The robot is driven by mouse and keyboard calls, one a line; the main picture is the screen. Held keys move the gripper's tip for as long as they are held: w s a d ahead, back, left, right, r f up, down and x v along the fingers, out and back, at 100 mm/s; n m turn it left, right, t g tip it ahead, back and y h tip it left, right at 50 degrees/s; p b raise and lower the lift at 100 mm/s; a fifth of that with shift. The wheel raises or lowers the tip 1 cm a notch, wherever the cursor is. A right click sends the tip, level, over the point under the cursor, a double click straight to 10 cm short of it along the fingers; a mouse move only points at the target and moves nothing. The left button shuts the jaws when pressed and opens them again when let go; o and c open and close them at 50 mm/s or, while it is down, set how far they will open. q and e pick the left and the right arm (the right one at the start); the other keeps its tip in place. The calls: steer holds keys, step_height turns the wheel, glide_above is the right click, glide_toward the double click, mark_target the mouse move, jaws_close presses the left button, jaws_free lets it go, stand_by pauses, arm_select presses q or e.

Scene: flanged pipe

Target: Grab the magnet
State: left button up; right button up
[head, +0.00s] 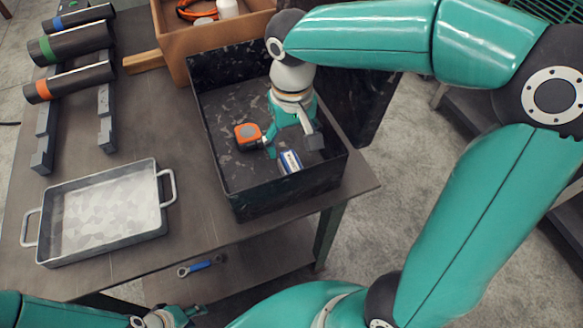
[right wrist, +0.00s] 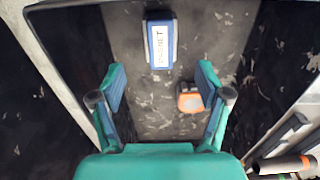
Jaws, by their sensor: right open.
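The magnet (head: 290,161) is a small blue block with a white label, lying on the floor of a black open-topped box (head: 285,205). It also shows in the right wrist view (right wrist: 160,43), beyond my fingertips, with a partly readable label. My right gripper (head: 293,143) reaches down into the box above the floor, beside the magnet. In the right wrist view my right gripper (right wrist: 161,76) is open, with nothing between its fingers. My left gripper (head: 188,316) is low at the bottom edge of the head view, away from the box; its finger opening is unclear.
An orange and grey tape measure (head: 248,136) lies in the box near my right gripper. It also shows in the wrist view (right wrist: 189,98). A grey metal tray (head: 108,207), dark cylinders (head: 68,82) on rests and a cardboard box (head: 175,50) stand on the table. The box walls surround my gripper.

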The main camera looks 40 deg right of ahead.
mark_target(292, 162)
step_height(292, 162, down, 8)
steer(key=shift+s+f, duration=0.1)
stand_by(0.4)
steer(key=shift+c, duration=0.2)
jaws_close()
